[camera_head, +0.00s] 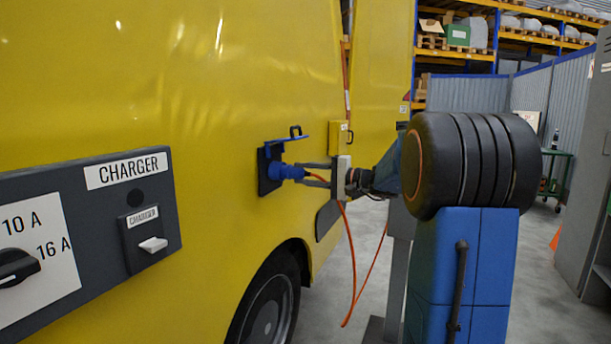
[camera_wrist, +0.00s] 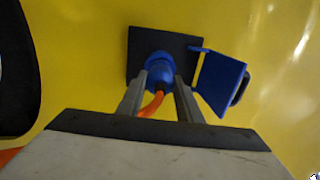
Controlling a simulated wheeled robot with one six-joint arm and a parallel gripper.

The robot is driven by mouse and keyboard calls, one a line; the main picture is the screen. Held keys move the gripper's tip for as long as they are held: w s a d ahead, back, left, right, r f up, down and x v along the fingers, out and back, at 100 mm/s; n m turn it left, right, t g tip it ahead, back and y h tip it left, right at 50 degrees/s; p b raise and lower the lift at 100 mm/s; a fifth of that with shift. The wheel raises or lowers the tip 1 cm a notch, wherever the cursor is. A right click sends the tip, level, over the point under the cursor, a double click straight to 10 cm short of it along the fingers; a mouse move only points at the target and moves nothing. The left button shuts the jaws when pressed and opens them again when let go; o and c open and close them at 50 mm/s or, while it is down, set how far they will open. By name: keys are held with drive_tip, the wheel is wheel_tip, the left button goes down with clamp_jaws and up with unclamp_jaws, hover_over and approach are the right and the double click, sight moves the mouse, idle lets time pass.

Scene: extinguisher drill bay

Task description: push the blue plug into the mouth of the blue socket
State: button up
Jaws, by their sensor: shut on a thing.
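The blue plug (camera_head: 287,172) is at the blue socket on the yellow vehicle's side, with its front end at the socket's mouth. How deep it sits cannot be told. The socket's dark plate (camera_head: 266,181) lies behind it, and its blue lid (camera_head: 289,140) stands open. My gripper (camera_head: 307,174) is shut on the plug from behind. In the wrist view the two fingers (camera_wrist: 159,93) lie either side of the plug (camera_wrist: 158,69), in front of the plate (camera_wrist: 134,45). The open lid (camera_wrist: 219,82) is to the right. The socket's mouth is hidden by the plug.
An orange cable (camera_head: 352,275) hangs from the plug in a loop. A small yellow box (camera_head: 339,138) is beyond the lid. A grey charger panel (camera_head: 100,230) with a switch stands at the near left. A wheel (camera_head: 268,310) is below the socket.

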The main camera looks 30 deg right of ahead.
drive_tip(key=shift+w+a, duration=0.35)
drive_tip(key=shift+w, duration=0.1)
idle(0.3)
drive_tip(key=o, duration=1.3)
drive_tip(key=shift+c, duration=0.2)
drive_tip(key=v, duration=1.7)
drive_tip(key=shift+s, duration=0.2)
drive_tip(key=shift+d, duration=0.1)
